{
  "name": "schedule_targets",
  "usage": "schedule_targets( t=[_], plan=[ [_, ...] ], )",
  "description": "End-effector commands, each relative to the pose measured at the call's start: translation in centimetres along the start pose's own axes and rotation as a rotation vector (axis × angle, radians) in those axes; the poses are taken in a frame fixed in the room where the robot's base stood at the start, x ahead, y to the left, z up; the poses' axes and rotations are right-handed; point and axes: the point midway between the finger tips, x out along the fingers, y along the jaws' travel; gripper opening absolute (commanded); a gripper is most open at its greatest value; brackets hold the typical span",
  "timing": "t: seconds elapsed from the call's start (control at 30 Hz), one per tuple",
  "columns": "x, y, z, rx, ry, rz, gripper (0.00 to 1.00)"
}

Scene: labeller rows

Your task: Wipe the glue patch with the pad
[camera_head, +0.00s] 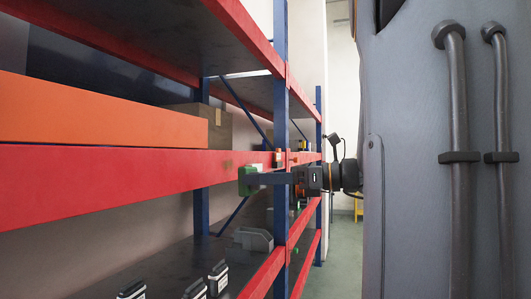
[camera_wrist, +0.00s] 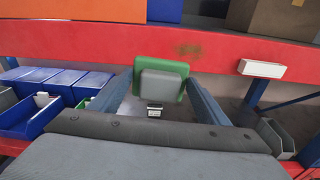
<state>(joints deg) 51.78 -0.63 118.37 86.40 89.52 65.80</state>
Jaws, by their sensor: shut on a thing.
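My gripper (camera_wrist: 163,92) is shut on the pad (camera_wrist: 161,84), which has a green face plate and a grey block on the side toward me. In the head view the green pad (camera_head: 246,183) sits at the tip of my gripper (camera_head: 255,180), in front of the red shelf beam. The glue patch is a brownish smear (camera_wrist: 188,50) on the red beam, just above and right of the pad in the wrist view. It shows faintly in the head view (camera_head: 228,165), left of the pad. I cannot tell whether the pad touches the beam.
The red beam (camera_wrist: 80,37) carries a white label holder (camera_wrist: 262,69) right of the smear. An orange box (camera_head: 90,112) and a cardboard box (camera_head: 205,128) stand above the beam. Blue bins (camera_wrist: 30,118) and a grey bin (camera_head: 252,238) are below. A blue upright (camera_head: 281,90) stands nearby.

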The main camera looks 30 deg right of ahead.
Motion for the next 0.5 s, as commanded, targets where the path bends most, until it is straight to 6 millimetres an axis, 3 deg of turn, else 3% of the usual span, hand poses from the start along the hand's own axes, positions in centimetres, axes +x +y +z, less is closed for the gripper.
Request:
schedule_targets(
  t=[0.03, 0.13, 0.5],
  plan=[
    [-0.3, -0.3, 1.3, 0.001, -0.023, -0.009, 0.52],
    [-0.5, -0.7, 2.6, 0.001, -0.052, -0.02, 0.52],
    [1.9, -0.9, 3.0, 0.0, -0.062, -0.021, 0.52]
  ],
)
